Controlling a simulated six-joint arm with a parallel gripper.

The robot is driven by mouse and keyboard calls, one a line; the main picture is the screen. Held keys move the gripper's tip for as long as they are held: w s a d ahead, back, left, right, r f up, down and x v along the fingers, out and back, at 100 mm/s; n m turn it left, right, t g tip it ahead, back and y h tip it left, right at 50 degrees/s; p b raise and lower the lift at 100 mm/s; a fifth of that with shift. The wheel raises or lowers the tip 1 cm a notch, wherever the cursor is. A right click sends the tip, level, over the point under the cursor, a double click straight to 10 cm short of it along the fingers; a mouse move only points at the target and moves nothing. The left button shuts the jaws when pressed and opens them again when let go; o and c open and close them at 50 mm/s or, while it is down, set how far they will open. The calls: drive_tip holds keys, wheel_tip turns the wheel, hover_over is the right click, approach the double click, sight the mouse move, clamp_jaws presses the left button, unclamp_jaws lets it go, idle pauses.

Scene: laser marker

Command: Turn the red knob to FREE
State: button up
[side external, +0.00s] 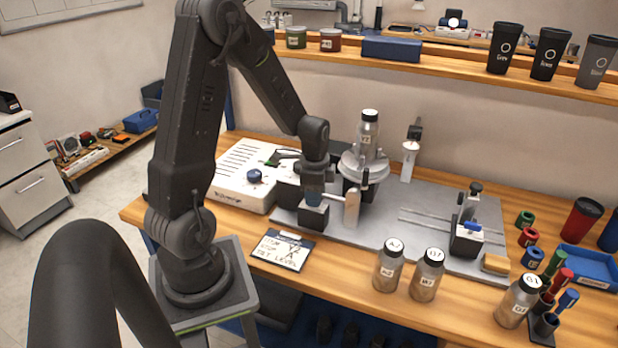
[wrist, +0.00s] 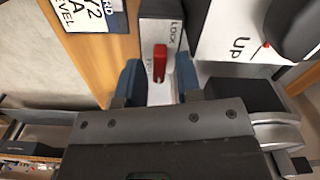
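The red knob (wrist: 160,63) shows in the wrist view as a narrow upright bar on the light top of a small dark block. "LOCK" is printed beyond it to the upper right; a faint, partly hidden label lies at its lower left. My gripper (wrist: 158,78) is open, with one blue-grey finger on each side of the knob and a visible gap to each. In the side view my gripper (side external: 314,198) points down just above the dark block (side external: 312,217) at the plate's front left. The knob is hidden there.
A white panel marked "UP" (wrist: 235,35) stands beside the block. A clipboard (side external: 282,251) lies in front. A white control box (side external: 240,180) stands to the left.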

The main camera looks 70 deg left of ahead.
drive_tip(key=n, duration=0.3)
drive_tip(key=shift+s+f+n, duration=0.1)
drive_tip(key=shift+s+n, duration=0.05)
drive_tip(key=shift+n, duration=0.25)
drive_tip(key=n, duration=0.4)
drive_tip(key=shift+s+f+n, duration=0.1)
drive_tip(key=shift+s+n, duration=0.05)
drive_tip(key=shift+n, duration=0.15)
drive_tip(key=n, duration=0.3)
drive_tip(key=shift+n, duration=0.3)
drive_tip(key=n, duration=0.3)
wheel_tip(320, 180, up, 15)
drive_tip(key=s+d+r+m+t, duration=0.2)
drive_tip(key=s+d+m, duration=0.2)
drive_tip(key=d, duration=0.5)
drive_tip(key=s+d+r+m+t, duration=0.3)
drive_tip(key=s+d+m, duration=0.1)
drive_tip(key=d, duration=0.6)
drive_tip(key=shift+s+d+r+m+t, duration=0.15)
drive_tip(key=shift+s+r+m+t, duration=0.15)
drive_tip(key=shift+s, duration=0.2)
